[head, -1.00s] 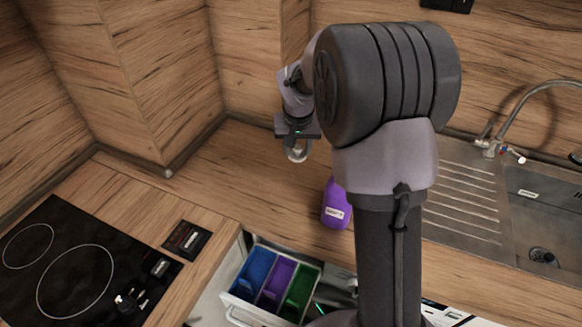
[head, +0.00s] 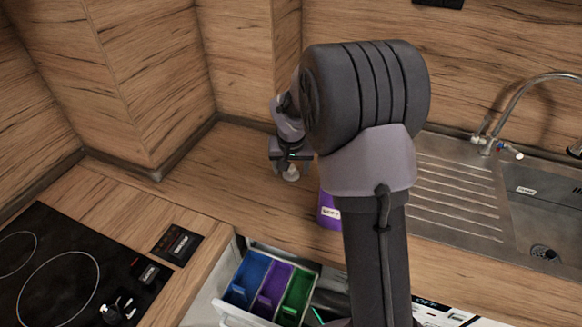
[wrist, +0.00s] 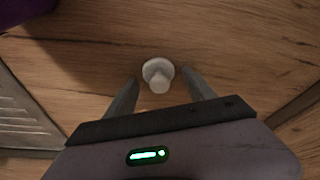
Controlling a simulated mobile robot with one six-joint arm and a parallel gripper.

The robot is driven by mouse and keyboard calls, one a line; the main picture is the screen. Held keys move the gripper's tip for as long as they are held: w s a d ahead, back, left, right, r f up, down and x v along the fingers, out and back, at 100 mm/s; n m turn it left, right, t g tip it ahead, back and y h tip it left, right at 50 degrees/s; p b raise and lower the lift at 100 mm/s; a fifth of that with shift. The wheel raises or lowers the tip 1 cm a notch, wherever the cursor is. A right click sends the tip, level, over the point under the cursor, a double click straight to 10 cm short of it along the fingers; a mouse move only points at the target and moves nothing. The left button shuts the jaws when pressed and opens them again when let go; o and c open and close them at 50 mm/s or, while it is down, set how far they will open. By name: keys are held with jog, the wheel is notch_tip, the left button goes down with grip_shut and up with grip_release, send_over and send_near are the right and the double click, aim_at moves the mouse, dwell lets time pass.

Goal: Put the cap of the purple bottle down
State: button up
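The white cap (wrist: 158,76), with a wide rim and a narrower stem, is between and just past my gripper's fingertips in the wrist view. It also shows below my gripper in the head view (head: 291,174). My gripper (wrist: 161,80) is open, with a gap between each finger and the cap. The cap appears to rest on the wooden worktop (wrist: 240,40). The purple bottle (head: 328,212) stands on the worktop right of my gripper in the head view, partly hidden by my arm. Its edge shows at the top left of the wrist view (wrist: 18,10).
The sink and ribbed drainer (head: 455,190) are on the right. An open drawer with blue, purple and green bins (head: 268,288) lies in front. A black hob (head: 50,265) is at lower left. The worktop left of my gripper is clear.

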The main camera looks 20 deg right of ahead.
jog(key=s+a+f+p+v, duration=0.1)
jog(key=p+v, duration=0.1)
jog(key=v, duration=0.8)
jog(key=s+a+p+v, duration=0.2)
jog(key=p+v, duration=0.1)
jog(key=v, duration=0.6)
jog(key=s+a+r+t+y, duration=0.1)
jog(key=s+a, duration=0.4)
jog(key=s, duration=0.6)
jog(key=s+a+r+t+y, duration=0.1)
jog(key=s+a, duration=0.4)
jog(key=s, duration=0.6)
notch_tip(320, 180, up, 2)
jog(key=shift+r+t+y, duration=0.1)
jog(key=shift+t+y, duration=0.2)
jog(key=shift+y, duration=0.4)
